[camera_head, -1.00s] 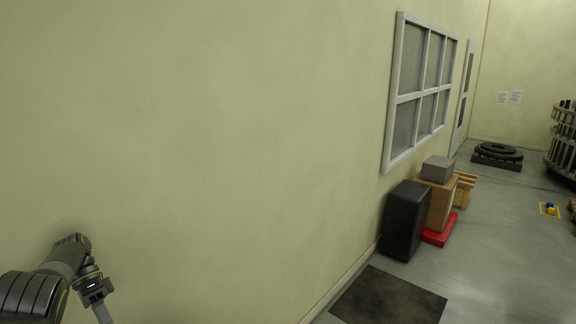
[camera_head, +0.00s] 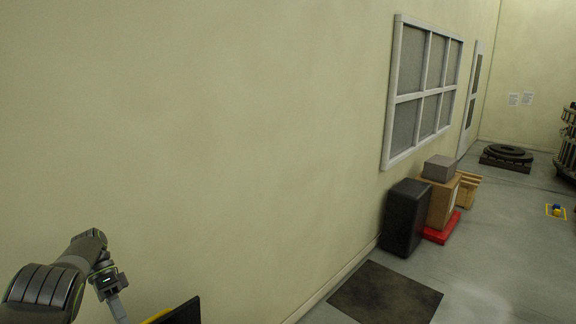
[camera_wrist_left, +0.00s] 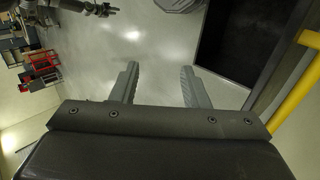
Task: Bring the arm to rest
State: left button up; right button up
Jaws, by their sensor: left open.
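My left arm comes in at the lower left of the head view, in front of the bare wall. Its gripper (camera_head: 118,305) points down, and its tips run to the bottom edge of the picture. In the left wrist view the two fingers of my left gripper (camera_wrist_left: 160,86) stand wide apart, with only grey floor (camera_wrist_left: 150,55) between and beyond them. Nothing is held. My right gripper cannot be made out for certain in either view.
A black box (camera_head: 405,218), a cardboard box (camera_head: 440,200) and a red base (camera_head: 441,230) stand along the wall. A dark mat (camera_head: 385,293) lies in front. A dark panel (camera_wrist_left: 245,45) and yellow rail (camera_wrist_left: 296,92) are close by my left gripper. Open floor lies right.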

pick_arm(q)
jog(key=s+f+y, duration=0.4)
jog(key=f+y, duration=0.1)
jog(key=f, duration=1)
jog(key=s+d+f+n+t+y, duration=0.25)
jog(key=s+d+f, duration=0.25)
jog(key=s+f, duration=0.25)
jog(key=s+d+r+n+t, duration=0.25)
jog(key=s+d, duration=0.25)
jog(key=s, duration=0.6)
jog(key=s+d+r+n+t, duration=0.3)
jog(key=s+r+t, duration=0.1)
jog(key=s+r, duration=0.6)
notch_tip(320, 180, down, 32)
jog(key=a+g+b, duration=0.1)
jog(key=a+b, duration=0.1)
jog(key=b, duration=0.4)
jog(key=s+f+b, duration=0.3)
jog(key=s+f, duration=0.4)
jog(key=f, duration=0.3)
jog(key=s+d+f+g+b, duration=0.1)
jog(key=s+f+b, duration=0.2)
jog(key=s+f, duration=0.4)
notch_tip(320, 180, down, 4)
jog(key=shift+s+d+r+g, duration=0.1)
jog(key=shift+s+d+g, duration=0.2)
jog(key=shift+s, duration=0.05)
pick_arm(e)
notch_tip(320, 180, down, 12)
jog(key=shift+w, duration=0.2)
